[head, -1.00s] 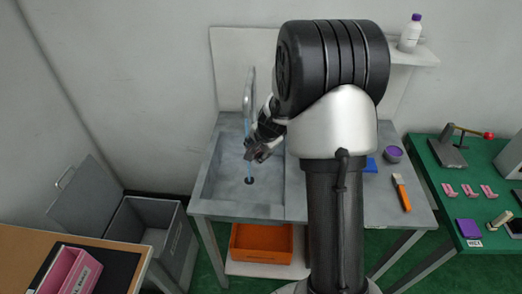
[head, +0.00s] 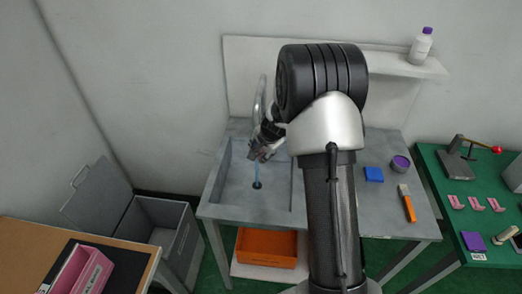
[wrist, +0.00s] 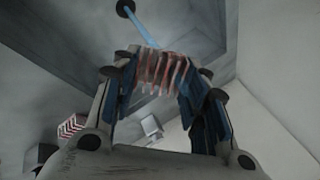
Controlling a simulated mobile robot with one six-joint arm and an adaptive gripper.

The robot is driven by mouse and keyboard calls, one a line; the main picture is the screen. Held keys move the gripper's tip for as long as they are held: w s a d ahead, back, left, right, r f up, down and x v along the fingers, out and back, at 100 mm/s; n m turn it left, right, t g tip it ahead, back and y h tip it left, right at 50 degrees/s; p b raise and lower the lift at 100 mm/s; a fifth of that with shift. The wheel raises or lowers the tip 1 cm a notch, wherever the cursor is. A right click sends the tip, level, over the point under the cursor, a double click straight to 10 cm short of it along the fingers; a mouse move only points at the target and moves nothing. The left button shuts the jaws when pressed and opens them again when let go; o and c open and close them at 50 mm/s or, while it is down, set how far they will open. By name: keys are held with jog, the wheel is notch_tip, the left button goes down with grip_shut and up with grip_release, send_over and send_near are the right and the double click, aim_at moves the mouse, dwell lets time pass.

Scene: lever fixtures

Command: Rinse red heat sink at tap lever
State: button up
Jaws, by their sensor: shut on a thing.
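My gripper (head: 256,152) is over the grey sink basin (head: 228,192), beside the tap (head: 261,98). In the wrist view its blue-padded fingers are shut on the red heat sink (wrist: 160,72), whose fins look pale and reddish. The heat sink cannot be made out in the head view. A blue water stream (head: 257,172) runs down to the dark drain (head: 257,184). In the wrist view the stream (wrist: 140,28) runs between the drain and the heat sink's edge and seems to meet it. The tap lever cannot be made out clearly.
On the counter to the right are a blue block (head: 373,174), a purple-topped cup (head: 400,164) and an orange-handled brush (head: 408,206). A shelf (head: 390,64) holds a bottle (head: 421,46). An orange bin (head: 266,248) is below. A green table (head: 490,170) stands right.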

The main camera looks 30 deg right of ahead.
jog(key=shift+d, duration=0.2)
jog(key=shift+d, duration=0.45)
jog(key=shift+a, duration=0.2)
jog(key=shift+a, duration=0.45)
jog(key=shift+d, duration=0.2)
jog(key=shift+d+b, duration=0.35)
jog(key=shift+d, duration=0.1)
jog(key=shift+a, duration=0.15)
jog(key=shift+a, duration=0.5)
